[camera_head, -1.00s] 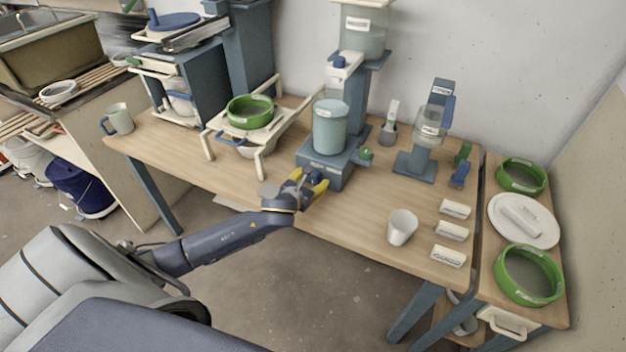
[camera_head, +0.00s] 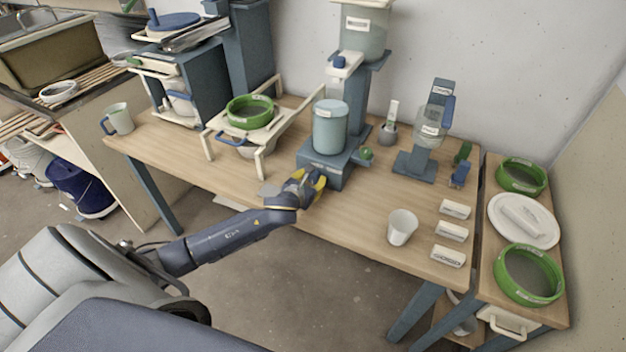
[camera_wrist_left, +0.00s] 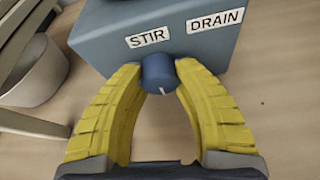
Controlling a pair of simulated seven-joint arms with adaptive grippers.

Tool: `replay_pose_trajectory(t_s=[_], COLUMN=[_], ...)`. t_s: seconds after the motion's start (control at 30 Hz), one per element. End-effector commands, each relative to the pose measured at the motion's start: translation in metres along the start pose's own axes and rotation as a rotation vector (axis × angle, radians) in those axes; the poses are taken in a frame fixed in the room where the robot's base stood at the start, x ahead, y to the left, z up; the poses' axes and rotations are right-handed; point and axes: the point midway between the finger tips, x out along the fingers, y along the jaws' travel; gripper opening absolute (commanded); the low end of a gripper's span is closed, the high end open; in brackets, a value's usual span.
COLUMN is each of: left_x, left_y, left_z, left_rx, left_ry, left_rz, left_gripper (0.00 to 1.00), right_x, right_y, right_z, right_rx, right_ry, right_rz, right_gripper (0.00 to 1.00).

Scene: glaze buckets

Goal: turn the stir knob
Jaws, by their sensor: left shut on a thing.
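The stir knob (camera_wrist_left: 158,72) is a small dark blue knob on the front of the blue-grey base (camera_head: 324,166), just by the STIR label in the left wrist view. A short white mark on its face points down and slightly right there. The yellow fingers of my left gripper (camera_wrist_left: 160,78) close on it from both sides. In the head view my left gripper (camera_head: 314,180) is at the base's front, mostly covering the knob. A pale blue cylindrical container (camera_head: 330,128) stands on the base. My right gripper is not in view.
A green knob (camera_head: 366,153) is at the base's right side. A cream stand with a green ring (camera_head: 250,111) is to the left. A white cup (camera_head: 402,227) stands to the right.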

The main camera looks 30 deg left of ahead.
Motion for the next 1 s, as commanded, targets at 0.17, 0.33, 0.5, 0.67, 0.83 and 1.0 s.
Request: replay_pose_trajectory(t_s=[0.17,0.33,0.5,0.67,0.83,1.0], left_x=[0.0000,0.0001,0.0001,0.0001,0.0001,0.0002], left_y=[0.0000,0.0009,0.0011,0.0009,0.0003,0.0002], left_z=[-0.0003,-0.0002,-0.0005,-0.0005,-0.0006,-0.0009], left_rx=[-0.002,-0.035,-0.124,-0.237,-0.354,-0.450], left_ry=[0.000,0.000,-0.002,-0.005,-0.008,-0.011], left_rz=[-0.001,-0.014,-0.051,-0.097,-0.145,-0.184], left_gripper=[0.02,0.02,0.02,0.01,0.01,0.01], right_x=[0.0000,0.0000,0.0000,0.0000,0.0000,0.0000], right_y=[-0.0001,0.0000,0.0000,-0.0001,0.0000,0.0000], right_z=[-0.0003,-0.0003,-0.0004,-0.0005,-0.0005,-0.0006], right_rx=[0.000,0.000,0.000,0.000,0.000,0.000], right_ry=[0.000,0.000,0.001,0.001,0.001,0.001], right_rz=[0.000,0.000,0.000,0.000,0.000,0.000], right_gripper=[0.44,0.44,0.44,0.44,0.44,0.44])
